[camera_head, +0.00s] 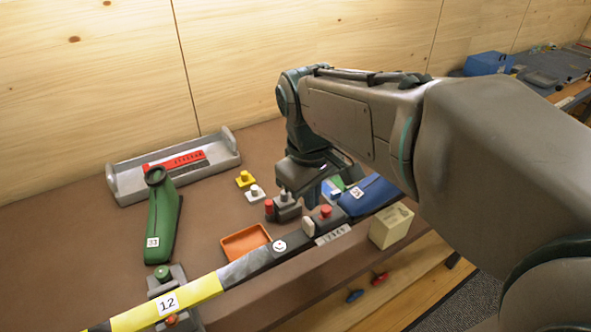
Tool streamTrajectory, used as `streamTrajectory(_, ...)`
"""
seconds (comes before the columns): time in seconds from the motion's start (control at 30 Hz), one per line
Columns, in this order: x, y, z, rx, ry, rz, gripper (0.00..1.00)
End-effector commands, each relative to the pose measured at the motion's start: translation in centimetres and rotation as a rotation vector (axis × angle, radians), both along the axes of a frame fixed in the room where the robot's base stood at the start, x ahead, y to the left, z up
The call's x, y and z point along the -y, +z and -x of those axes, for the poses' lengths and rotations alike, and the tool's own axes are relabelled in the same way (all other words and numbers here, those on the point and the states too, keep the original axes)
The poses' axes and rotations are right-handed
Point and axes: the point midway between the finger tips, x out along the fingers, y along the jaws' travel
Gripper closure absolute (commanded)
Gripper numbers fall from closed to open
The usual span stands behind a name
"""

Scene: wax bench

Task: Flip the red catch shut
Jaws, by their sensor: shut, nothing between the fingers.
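Small red parts show in three places, and I cannot tell for certain which is the red catch. A red knob (325,211) sits on the dark right part of a long bar (205,288), beside a pale upright piece (308,227). Another red knob (269,206) is on a grey block (287,213) behind the bar. A red tip (171,320) shows at the bar's front left. My gripper (312,203) is shut and empty, pointing down just behind the bar near the first two knobs. My wrist partly hides this area.
An orange tray (246,242), a green bottle-like object (163,220) and a grey tray (112,180) stand left. Yellow (244,179) and white (255,192) knobbed pieces are behind. A blue case (370,197) and cream block (391,226) are right.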

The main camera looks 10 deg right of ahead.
Motion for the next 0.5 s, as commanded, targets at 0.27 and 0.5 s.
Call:
streamTrajectory(0.27, -3.2, 4.0, -5.9, -0.2, 0.445, 0.104, 1.0)
streamTrajectory(0.5, -4.2, 5.0, -7.3, -0.264, 0.574, 0.126, 1.0)
